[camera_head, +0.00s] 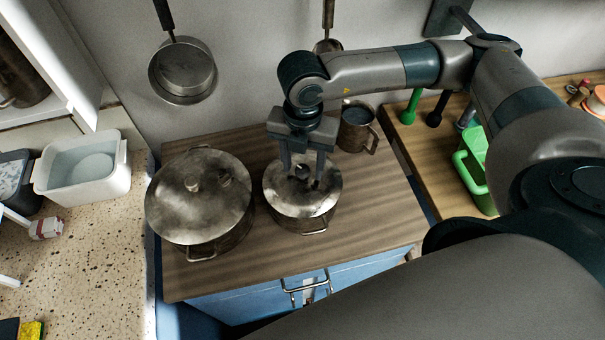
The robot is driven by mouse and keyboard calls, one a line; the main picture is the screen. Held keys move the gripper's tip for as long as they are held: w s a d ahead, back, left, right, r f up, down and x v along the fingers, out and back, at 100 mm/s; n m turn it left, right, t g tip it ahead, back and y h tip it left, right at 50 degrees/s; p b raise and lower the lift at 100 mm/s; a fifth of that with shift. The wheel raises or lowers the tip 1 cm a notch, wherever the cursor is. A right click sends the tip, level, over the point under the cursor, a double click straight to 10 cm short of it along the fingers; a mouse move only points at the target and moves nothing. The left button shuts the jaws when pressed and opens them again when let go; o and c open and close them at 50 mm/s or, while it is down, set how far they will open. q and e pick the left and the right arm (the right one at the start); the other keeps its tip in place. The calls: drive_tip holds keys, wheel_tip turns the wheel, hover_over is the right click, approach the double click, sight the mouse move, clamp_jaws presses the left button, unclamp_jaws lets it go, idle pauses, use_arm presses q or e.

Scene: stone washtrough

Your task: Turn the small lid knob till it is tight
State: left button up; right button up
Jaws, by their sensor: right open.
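A smaller metal pot (298,212) with a lid (279,196) stands on the wooden cabinet top. Its small dark lid knob (302,171) shows at the middle of the lid. My right gripper (302,177) points down over this lid, open, with its fingers on either side of the knob. I cannot tell whether the fingers touch the knob. A larger lidded pot (200,226) stands to the left, with its own knob (193,183) on top. My left gripper is not in view.
A metal mug (357,128) stands close behind and right of the gripper. Pans (183,72) hang on the back wall. A speckled counter (75,270) with a white basin (84,168) lies at left. A green container (474,170) stands at right. The cabinet top's front strip is clear.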

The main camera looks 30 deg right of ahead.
drive_tip(key=n+b, duration=0.4)
drive_tip(key=shift+f+n, duration=0.3)
drive_tip(key=shift+f, duration=0.05)
drive_tip(key=shift+r+n+b, duration=0.1)
drive_tip(key=shift+n+b, duration=0.2)
drive_tip(key=shift+n, duration=0.1)
drive_tip(key=shift+r+n, duration=0.1)
drive_tip(key=shift+n, duration=0.2)
drive_tip(key=shift+r, duration=0.15)
drive_tip(key=c, duration=0.8)
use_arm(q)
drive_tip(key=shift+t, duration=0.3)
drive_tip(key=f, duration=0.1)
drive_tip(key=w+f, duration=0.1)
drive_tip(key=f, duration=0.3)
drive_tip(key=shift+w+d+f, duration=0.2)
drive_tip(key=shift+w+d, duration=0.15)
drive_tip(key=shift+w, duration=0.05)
